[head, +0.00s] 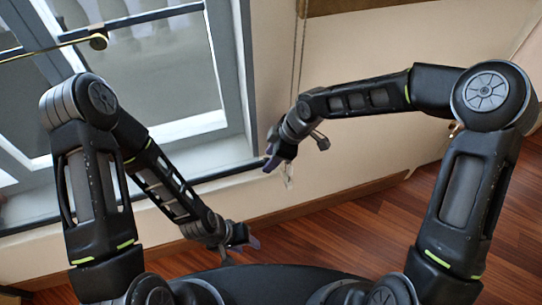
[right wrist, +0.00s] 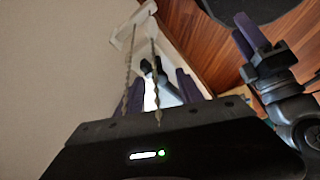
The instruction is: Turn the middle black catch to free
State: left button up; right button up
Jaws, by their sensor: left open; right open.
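I cannot make out the middle black catch with certainty in either view. In the right wrist view a small dark piece (right wrist: 147,66) shows between two thin cords (right wrist: 127,75), against a pale patch; I cannot tell what it is. My right gripper (head: 272,162) is open by the wall at the window's right edge, near the lower end of the hanging cords (head: 299,60). In the right wrist view the cords run between its purple fingers (right wrist: 160,88). My left gripper (head: 241,243) is open and empty, low near the floor. It also shows at the upper right of the right wrist view (right wrist: 247,38).
A grey-framed window (head: 235,75) fills the upper left, with a dark sill edge below it. A clear or white fitting (head: 288,175) hangs at the cords' lower end. Wooden floor (head: 350,230) is free at right.

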jog(key=shift+c, duration=0.4)
grip_shut()
